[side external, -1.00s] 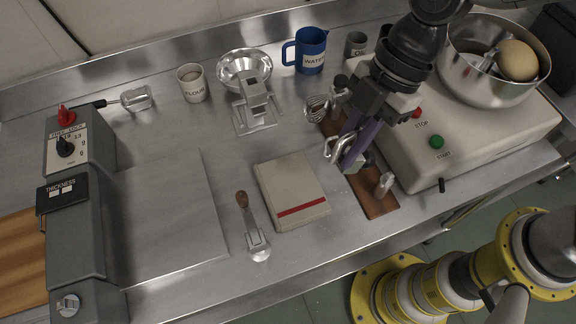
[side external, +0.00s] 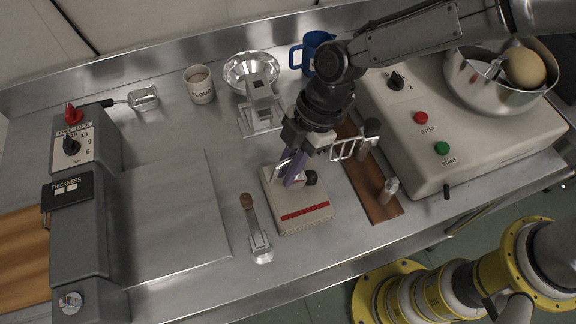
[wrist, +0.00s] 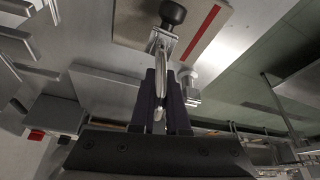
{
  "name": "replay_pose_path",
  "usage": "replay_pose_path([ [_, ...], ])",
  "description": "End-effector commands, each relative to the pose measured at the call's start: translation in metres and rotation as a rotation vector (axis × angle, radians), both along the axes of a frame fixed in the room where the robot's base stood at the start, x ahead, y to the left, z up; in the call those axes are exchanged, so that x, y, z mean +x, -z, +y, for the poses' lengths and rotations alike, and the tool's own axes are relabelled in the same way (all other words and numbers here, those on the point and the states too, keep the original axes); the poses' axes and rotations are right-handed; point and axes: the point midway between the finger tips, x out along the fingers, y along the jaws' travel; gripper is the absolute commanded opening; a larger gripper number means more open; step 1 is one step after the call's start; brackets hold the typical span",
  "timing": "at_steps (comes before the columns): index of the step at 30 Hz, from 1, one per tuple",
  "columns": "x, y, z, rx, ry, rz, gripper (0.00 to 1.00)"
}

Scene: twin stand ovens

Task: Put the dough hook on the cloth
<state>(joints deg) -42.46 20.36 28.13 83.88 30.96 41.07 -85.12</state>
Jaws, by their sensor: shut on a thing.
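The dough hook (side external: 284,166) is a curved metal piece with a dark knob at one end. My gripper (side external: 294,181) is shut on it; in the wrist view, the hook (wrist: 158,42) stands out between the fingertips (wrist: 160,75). The cloth (side external: 305,221) is a beige folded rectangle with a red stripe, lying flat on the steel counter. The hook and fingers are over its upper part, and the knob overlaps the cloth (wrist: 133,22) in the wrist view. I cannot tell whether the hook touches the cloth. My fingers hide part of the hook.
A brown board (side external: 362,182) with a wire-like metal tool (side external: 352,148) lies right of the cloth, before the mixer (side external: 410,150). A wooden-handled scraper (side external: 257,232) lies close left. The flour cup (side external: 200,86), metal bowl (side external: 250,68) and blue jug (side external: 310,50) stand behind.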

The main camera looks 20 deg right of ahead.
Motion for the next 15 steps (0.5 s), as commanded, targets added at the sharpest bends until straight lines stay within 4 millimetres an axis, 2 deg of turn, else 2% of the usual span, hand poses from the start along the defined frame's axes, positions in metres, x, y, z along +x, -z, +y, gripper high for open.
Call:
replay_pose_path([
  [12, 0.0004, 0.0055, 0.0004, 0.002, 0.001, -0.001, 0.0],
  [13, 0.0002, 0.0056, 0.0001, 0.001, 0.0, -0.001, 0.19],
  [15, 0.0002, 0.0055, 0.0001, 0.001, 0.0, -0.001, 0.31],
])
